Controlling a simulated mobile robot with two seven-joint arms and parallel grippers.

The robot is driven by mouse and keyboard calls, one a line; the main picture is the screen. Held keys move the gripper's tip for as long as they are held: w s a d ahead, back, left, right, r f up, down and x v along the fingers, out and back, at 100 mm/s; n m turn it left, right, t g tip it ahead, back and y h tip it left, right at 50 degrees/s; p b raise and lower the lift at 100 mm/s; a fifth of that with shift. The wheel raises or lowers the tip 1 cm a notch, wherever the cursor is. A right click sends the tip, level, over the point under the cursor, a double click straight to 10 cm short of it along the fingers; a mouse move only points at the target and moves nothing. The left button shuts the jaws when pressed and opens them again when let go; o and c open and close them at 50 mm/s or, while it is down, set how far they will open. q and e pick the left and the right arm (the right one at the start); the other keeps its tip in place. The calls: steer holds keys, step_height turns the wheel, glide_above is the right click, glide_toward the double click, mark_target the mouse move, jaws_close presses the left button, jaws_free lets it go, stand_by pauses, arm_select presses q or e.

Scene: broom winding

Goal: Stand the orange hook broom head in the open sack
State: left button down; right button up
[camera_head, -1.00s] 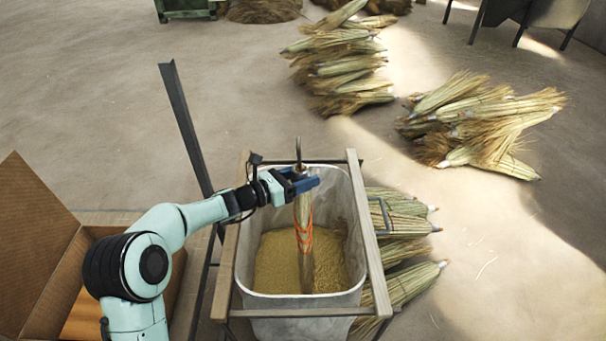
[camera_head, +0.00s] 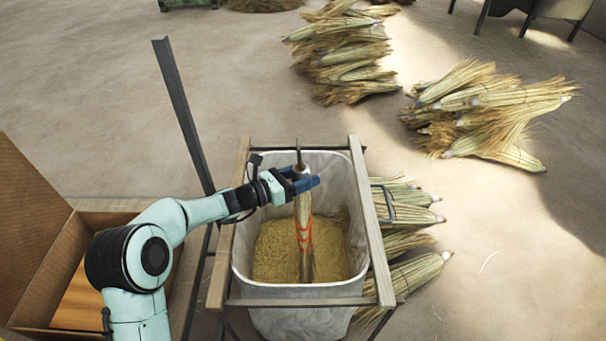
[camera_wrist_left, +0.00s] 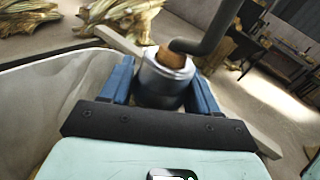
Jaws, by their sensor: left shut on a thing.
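The orange hook broom head (camera_head: 304,225) hangs upright inside the open sack (camera_head: 345,225), with orange binding around its pale straw and a dark hook at its top. My left gripper (camera_head: 303,183) is shut on its upper end, near the sack's far rim. In the left wrist view the blue fingers (camera_wrist_left: 160,90) clasp the metal collar of the broom head (camera_wrist_left: 167,72), with the grey hook rising above it. The sack holds yellow-brown loose material; I cannot tell whether the broom head's lower end touches it. My right gripper is not in view.
A wooden frame (camera_head: 372,220) surrounds the sack. An open cardboard box (camera_head: 40,245) stands at the left, and a dark upright bar (camera_head: 183,115) rises behind it. Straw bundles (camera_head: 410,275) lie right of the sack, with more piles (camera_head: 490,110) further back.

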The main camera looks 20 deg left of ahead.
arm_select(q)
steer(key=shift+f, duration=0.1)
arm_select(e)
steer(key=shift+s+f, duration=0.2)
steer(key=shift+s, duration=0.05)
arm_select(q)
steer(key=shift+c, duration=0.9)
jaws_free()
steer(key=shift+f, duration=0.1)
steer(key=shift+s, duration=0.1)
steer(key=p+v, duration=0.2)
steer(key=v, duration=1.1)
steer(key=shift+p, duration=0.3)
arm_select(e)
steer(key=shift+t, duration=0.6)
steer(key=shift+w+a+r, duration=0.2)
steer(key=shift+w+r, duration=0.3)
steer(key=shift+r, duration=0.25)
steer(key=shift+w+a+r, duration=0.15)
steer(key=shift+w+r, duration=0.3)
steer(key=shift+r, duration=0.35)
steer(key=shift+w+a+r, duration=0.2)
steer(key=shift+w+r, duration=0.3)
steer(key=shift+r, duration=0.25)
